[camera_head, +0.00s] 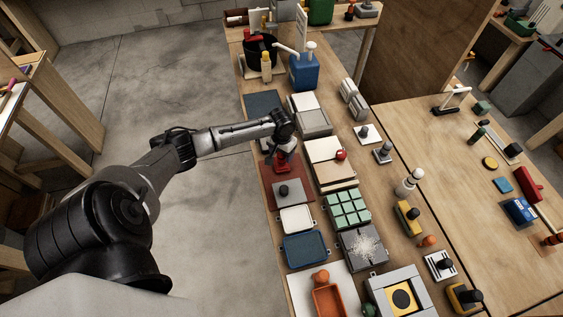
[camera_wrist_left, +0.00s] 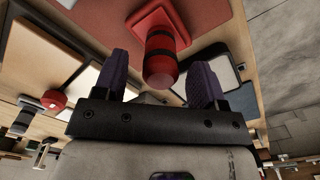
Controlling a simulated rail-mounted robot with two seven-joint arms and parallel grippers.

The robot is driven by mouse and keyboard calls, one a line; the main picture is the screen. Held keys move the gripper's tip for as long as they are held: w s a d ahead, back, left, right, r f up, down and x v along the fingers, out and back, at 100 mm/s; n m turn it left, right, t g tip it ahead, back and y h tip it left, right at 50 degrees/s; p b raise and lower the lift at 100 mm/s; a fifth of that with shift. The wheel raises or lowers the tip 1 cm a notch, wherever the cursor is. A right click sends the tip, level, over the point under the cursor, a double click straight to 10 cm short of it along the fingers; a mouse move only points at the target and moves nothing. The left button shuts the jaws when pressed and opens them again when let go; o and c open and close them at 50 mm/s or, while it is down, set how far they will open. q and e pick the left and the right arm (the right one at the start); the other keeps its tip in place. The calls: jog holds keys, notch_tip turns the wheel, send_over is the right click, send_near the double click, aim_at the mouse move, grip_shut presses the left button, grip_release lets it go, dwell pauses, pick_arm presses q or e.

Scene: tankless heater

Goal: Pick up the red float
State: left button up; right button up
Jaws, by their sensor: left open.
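The red float (camera_head: 283,168) stands on a dark red mat (camera_head: 268,192), its square base down and its handle up. In the left wrist view the float (camera_wrist_left: 161,42) shows a red handle with a dark band. My left gripper (camera_head: 285,152) is over the float and hides part of it in the head view. In the left wrist view my left gripper (camera_wrist_left: 160,66) is open, with one purple finger on each side of the handle's end. I see a gap between each finger and the handle. My right gripper is not in view.
A grey plate with a dark knob (camera_head: 287,194) is close to the float on the same mat. A board with a red knob (camera_head: 341,155) lies to the right. Trays, blocks and tools crowd the bench; the grey floor (camera_head: 200,215) at left is clear.

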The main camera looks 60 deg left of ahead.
pick_arm(q)
jog(key=shift+f, duration=1.45)
jog(key=shift+c, duration=0.4)
jog(key=c, duration=1)
jog(key=shift+r, duration=0.1)
jog(key=shift+r, duration=0.6)
notch_tip(320, 180, up, 3)
jog(key=shift+f, duration=0.1)
jog(key=d+r, duration=0.3)
jog(key=d, duration=0.2)
jog(key=w+d+r+p, duration=0.1)
jog(key=d+r, duration=0.3)
jog(key=d, duration=0.2)
jog(key=shift+d+p, duration=0.3)
